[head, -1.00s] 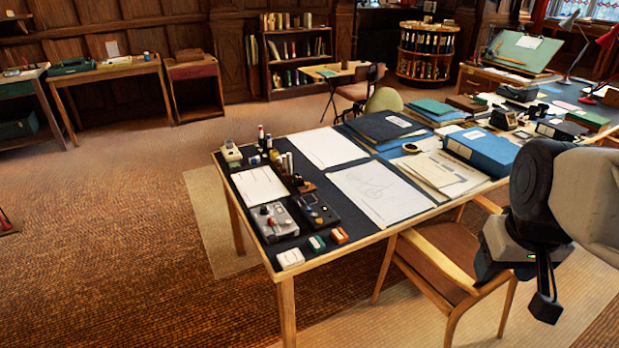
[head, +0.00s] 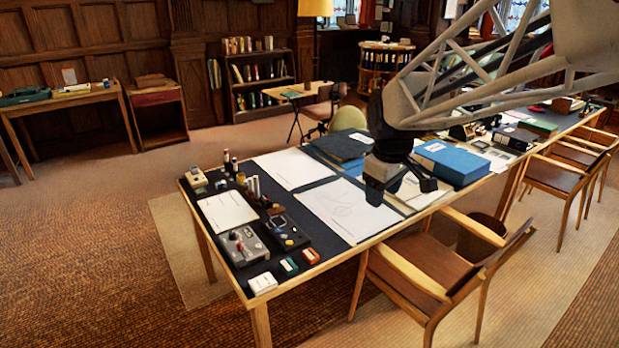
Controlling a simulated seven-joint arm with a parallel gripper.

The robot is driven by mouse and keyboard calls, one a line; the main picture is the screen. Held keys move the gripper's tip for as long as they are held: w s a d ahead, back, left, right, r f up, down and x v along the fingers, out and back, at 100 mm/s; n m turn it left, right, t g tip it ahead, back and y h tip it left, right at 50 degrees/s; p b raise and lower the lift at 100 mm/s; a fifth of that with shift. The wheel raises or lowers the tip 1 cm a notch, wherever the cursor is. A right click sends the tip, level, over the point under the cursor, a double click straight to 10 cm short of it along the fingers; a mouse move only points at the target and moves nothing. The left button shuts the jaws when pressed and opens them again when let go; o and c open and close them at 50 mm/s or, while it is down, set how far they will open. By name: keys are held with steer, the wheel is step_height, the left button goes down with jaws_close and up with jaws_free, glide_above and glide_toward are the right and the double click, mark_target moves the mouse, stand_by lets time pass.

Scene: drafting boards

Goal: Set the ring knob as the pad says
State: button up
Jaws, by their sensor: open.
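A grey control box (head: 243,246) with several small knobs sits near the left front of the long table. A black box (head: 286,231) with a dial and coloured buttons is beside it on the right. I cannot tell which one carries the ring knob, or how it is set. A white pad (head: 227,210) lies just behind the grey box; any writing on it is too small to read. My gripper (head: 408,188) is open and empty. It hangs above the table, to the right of both boxes, and hides part of the papers behind it.
Small bottles and stamps (head: 250,185) stand behind the black box. A white block (head: 262,284) lies at the front edge. A large drawing sheet (head: 345,208) lies flat between the boxes and my gripper. Chairs (head: 425,275) line the front.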

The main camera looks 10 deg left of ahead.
steer(key=w+a+f+n, duration=0.4)
steer(key=w+a+n, duration=0.1)
steer(key=w+a, duration=0.65)
steer(key=n+g, duration=0.2)
steer(key=n, duration=1)
glide_above(232, 233)
steer(key=f, duration=2.4)
steer(key=shift+w+d+f, duration=0.1)
steer(key=shift+d+f, duration=0.15)
steer(key=shift+f, duration=0.1)
steer(key=shift+a+f, duration=0.25)
steer(key=shift+a, duration=0.05)
steer(key=shift+f, duration=0.15)
steer(key=shift+f, duration=3.8)
steer(key=c, duration=0.9)
